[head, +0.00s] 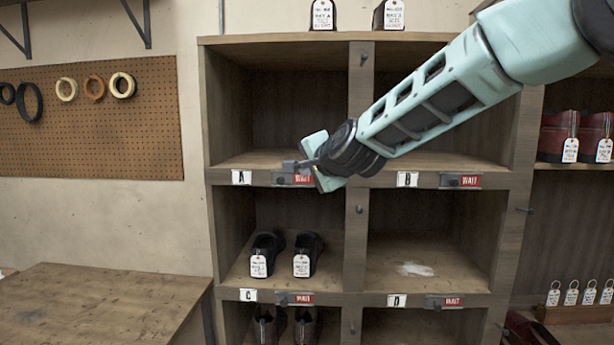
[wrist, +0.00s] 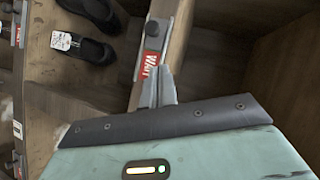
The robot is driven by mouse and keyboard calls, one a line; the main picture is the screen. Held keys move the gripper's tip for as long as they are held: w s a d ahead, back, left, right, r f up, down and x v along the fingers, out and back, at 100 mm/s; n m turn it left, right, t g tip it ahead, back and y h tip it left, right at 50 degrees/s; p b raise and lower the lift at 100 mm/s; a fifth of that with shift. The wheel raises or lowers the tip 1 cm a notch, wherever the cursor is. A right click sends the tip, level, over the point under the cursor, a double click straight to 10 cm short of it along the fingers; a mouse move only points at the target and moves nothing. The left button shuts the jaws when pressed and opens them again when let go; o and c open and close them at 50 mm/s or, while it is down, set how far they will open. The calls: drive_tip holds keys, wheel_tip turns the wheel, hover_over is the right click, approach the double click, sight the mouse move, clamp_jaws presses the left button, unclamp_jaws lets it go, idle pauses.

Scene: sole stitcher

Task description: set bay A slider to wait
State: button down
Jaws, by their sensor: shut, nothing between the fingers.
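The bay A slider (head: 281,180) is a grey plate on the shelf lip, right of the white A label (head: 241,177). A red WAIT field (head: 303,180) shows to its right, partly covered by my gripper (head: 290,166). In the wrist view the red WAIT field (wrist: 149,66) sits on the grey strip just beyond my gripper (wrist: 164,78), with the slider's grey plate and small knob (wrist: 152,28) farther up. My gripper's fingers are together and empty, close to the slider. Whether they touch it I cannot tell.
The B slider (head: 451,181) and the sliders on the lower lip also show red WAIT. Black tagged shoes (head: 302,250) stand in the bay below A. Small pegs stick out from the uprights (head: 357,209). A wooden table (head: 100,300) is at the lower left.

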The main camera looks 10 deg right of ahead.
drive_tip(key=b+v, duration=0.1)
drive_tip(key=v, duration=0.8)
drive_tip(key=shift+s, duration=0.3)
drive_tip(key=shift+a+r, duration=0.1)
drive_tip(key=s+a+f+n+g+y+b, duration=0.15)
drive_tip(key=s+a+f+n+g, duration=0.35)
drive_tip(key=s+f, duration=0.5)
drive_tip(key=s+a+f+n+g+y+b, duration=0.1)
drive_tip(key=s+a+f+n+g+b, duration=0.2)
drive_tip(key=s+a+f+n, duration=0.55)
drive_tip(key=s+d+f+n+g+h+b, duration=0.1)
drive_tip(key=s+d+f+n+g+h, duration=0.1)
drive_tip(key=s+f, duration=0.6)
drive_tip(key=s+d+f+n+g+h+b, duration=0.2)
drive_tip(key=s+d+f+n+g, duration=0.2)
drive_tip(key=s+d+f, duration=0.3)
drive_tip(key=shift+s+d+f+h, duration=0.15)
drive_tip(key=shift+s+f+h, duration=0.2)
drive_tip(key=shift+s, duration=0.25)
